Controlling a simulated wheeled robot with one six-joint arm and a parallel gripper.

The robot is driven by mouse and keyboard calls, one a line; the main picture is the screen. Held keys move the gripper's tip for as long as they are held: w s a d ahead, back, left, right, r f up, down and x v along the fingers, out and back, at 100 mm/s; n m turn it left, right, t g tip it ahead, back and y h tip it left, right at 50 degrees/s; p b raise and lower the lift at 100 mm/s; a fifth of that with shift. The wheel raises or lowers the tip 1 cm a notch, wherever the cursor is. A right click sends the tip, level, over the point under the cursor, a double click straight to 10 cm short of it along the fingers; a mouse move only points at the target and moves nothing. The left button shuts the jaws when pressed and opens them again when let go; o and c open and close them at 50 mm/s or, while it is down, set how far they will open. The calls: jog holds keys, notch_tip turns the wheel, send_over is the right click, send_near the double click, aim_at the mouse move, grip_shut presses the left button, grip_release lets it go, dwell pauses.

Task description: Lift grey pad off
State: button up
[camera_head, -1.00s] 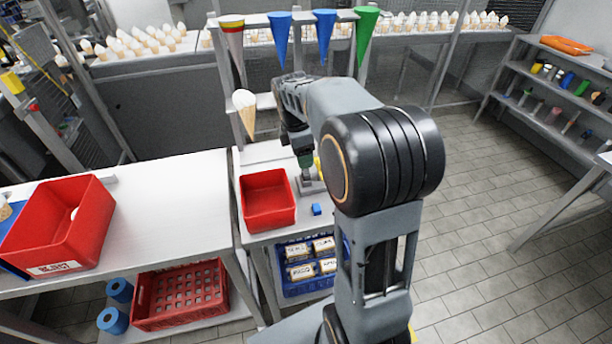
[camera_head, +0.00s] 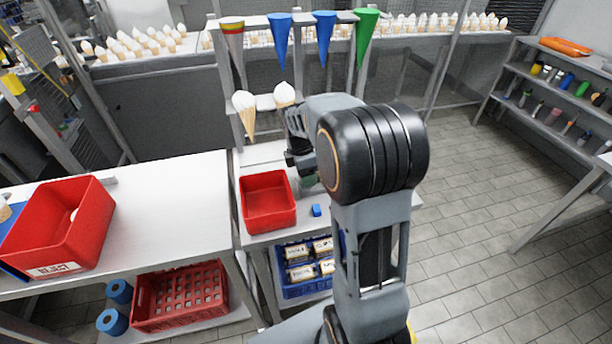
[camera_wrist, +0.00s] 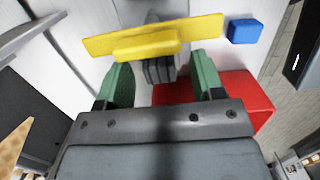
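A dark grey ridged block (camera_wrist: 158,70), which looks like the grey pad, shows in the wrist view just below a yellow bar (camera_wrist: 205,28). A grey post shows behind the bar. My gripper (camera_wrist: 162,72) has two green fingers standing wide apart, one on each side of the block, with visible gaps. It looks open and empty; how far the block lies beyond the fingertips is unclear. In the head view my arm hides the block and the bar, and only a bit of green shows near the bench.
A small blue block (camera_head: 317,210) lies on the bench beside an empty red bin (camera_head: 268,224). A larger red bin (camera_head: 88,215) stands on the left table. Coloured cones hang on a rack (camera_head: 345,16) behind, with two ice-cream cones (camera_head: 246,118) below it.

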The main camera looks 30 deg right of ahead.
jog(key=c, duration=1)
jog(key=shift+o, duration=0.2)
jog(key=shift+r, duration=0.15)
jog(key=shift+r, duration=0.2)
jog(key=r, duration=0.3)
jog(key=shift+s+r, duration=0.15)
jog(key=shift+s, duration=0.1)
jog(key=s+a+r+p, duration=0.1)
jog(key=s+r+p, duration=0.2)
jog(key=s+r, duration=1)
jog(key=shift+s+a+r+p, duration=0.25)
jog(key=shift+r+p, duration=0.1)
jog(key=shift+r, duration=0.2)
